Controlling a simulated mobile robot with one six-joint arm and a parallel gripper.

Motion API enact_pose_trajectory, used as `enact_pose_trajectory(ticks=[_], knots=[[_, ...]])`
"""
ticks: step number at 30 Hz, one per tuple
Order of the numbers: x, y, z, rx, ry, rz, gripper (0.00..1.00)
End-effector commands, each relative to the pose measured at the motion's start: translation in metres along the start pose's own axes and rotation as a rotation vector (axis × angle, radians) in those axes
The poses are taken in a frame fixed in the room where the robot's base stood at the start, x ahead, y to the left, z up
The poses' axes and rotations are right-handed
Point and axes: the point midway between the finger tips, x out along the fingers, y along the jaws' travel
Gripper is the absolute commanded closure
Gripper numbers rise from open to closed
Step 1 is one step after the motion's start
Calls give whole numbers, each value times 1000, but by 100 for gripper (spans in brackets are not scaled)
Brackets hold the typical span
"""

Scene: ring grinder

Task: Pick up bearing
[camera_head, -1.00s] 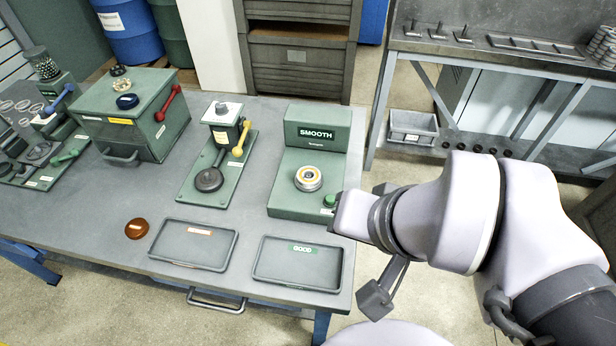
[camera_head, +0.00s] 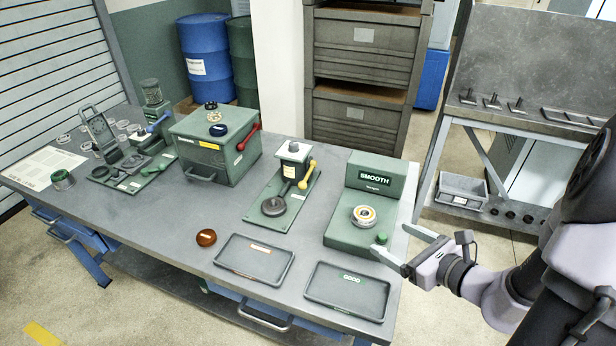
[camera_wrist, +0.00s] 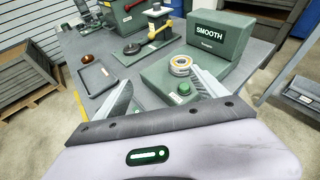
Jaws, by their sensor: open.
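The bearing (camera_head: 364,216), a ring with a pale gold face, lies flat on the low green base of the station (camera_head: 350,238) marked SMOOTH. It also shows in the wrist view (camera_wrist: 181,66), beyond my right finger. My gripper (camera_head: 398,245) is open and empty at the right edge of the table, to the right of the bearing and apart from it. In the wrist view the gripper's two fingers (camera_wrist: 158,95) are spread wide, with the green button (camera_wrist: 184,88) near the right finger.
A tray labelled GOOD (camera_head: 347,312) and a tray with an orange label (camera_head: 288,280) lie at the table's front. A brown round piece (camera_head: 206,238) sits left of them. A press with a yellow lever (camera_head: 302,180) and a green box (camera_head: 185,153) stand farther left.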

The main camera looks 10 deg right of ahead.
Motion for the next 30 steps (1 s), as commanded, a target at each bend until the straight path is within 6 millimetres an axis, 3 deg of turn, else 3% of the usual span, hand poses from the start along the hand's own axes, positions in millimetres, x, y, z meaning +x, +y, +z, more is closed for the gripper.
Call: enact_pose_trajectory(ticks=[2,5,15,20,27,30], knots=[[-9,-26,-23,105,-4,-103,19],[-3,-40,-35,146,-7,-151,19],[92,-52,-36,143,-7,-147,19],[111,-56,-34,143,-7,-148,19],[155,-62,-31,143,-7,-148,19],[161,-64,-30,144,-6,-148,19]])
